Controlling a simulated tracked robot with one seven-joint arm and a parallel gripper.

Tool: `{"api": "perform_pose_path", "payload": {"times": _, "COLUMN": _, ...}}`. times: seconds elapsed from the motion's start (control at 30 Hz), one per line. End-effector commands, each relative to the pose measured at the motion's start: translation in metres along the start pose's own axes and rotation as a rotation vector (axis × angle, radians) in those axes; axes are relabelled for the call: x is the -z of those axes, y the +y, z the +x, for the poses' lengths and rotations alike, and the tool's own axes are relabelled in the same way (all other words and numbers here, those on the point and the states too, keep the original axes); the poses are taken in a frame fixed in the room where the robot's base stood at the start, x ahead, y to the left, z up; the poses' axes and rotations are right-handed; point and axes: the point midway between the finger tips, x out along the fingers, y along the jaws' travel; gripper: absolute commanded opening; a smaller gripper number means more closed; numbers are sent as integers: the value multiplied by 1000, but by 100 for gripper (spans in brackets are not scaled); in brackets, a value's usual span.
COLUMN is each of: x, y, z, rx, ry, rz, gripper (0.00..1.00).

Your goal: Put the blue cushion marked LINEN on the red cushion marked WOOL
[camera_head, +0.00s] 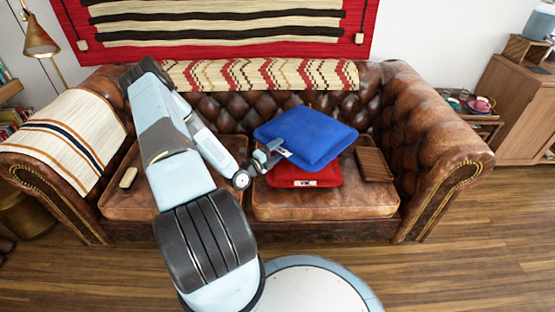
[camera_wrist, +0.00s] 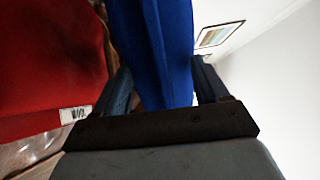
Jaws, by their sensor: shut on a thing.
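The blue cushion (camera_head: 306,138) is held by its near left edge in my gripper (camera_head: 268,155), which is shut on it. It hangs tilted above the red cushion (camera_head: 305,173), which lies on the right seat of the sofa and carries a white label reading WOOL. The blue cushion hides much of the red one in the head view. In the wrist view the blue cushion (camera_wrist: 152,50) runs up between my fingers, and the red cushion (camera_wrist: 45,65) is at the left with its label. A small pale tag shows near my fingers; its text is unreadable.
A brown slatted tray (camera_head: 374,163) lies on the sofa seat right of the cushions. A small pale object (camera_head: 128,177) lies on the left seat. A striped throw (camera_head: 68,138) covers the left armrest. The quilted backrest (camera_head: 378,100) stands behind the cushions.

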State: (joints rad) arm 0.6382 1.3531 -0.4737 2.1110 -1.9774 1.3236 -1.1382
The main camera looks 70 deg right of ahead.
Motion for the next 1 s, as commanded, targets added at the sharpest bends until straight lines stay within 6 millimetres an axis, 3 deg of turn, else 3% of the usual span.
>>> {"api": "perform_pose_path", "payload": {"times": 0.1, "x": -10, "y": 22, "z": 9, "rx": 0, "ry": 2, "rz": -1, "gripper": 0}}
{"api": "perform_pose_path", "payload": {"times": 0.3, "x": -25, "y": 44, "z": 18, "rx": 0, "ry": 1, "rz": 0, "gripper": 0}}
{"api": "perform_pose_path", "payload": {"times": 0.57, "x": -32, "y": 55, "z": 23, "rx": 1, "ry": 2, "rz": -2, "gripper": 0}}
{"api": "perform_pose_path", "payload": {"times": 0.8, "x": -32, "y": 84, "z": 21, "rx": 0, "ry": 1, "rz": -2, "gripper": 0}}
{"api": "perform_pose_path", "payload": {"times": 1.0, "x": -33, "y": 86, "z": 20, "rx": 0, "ry": 1, "rz": -2, "gripper": 0}}
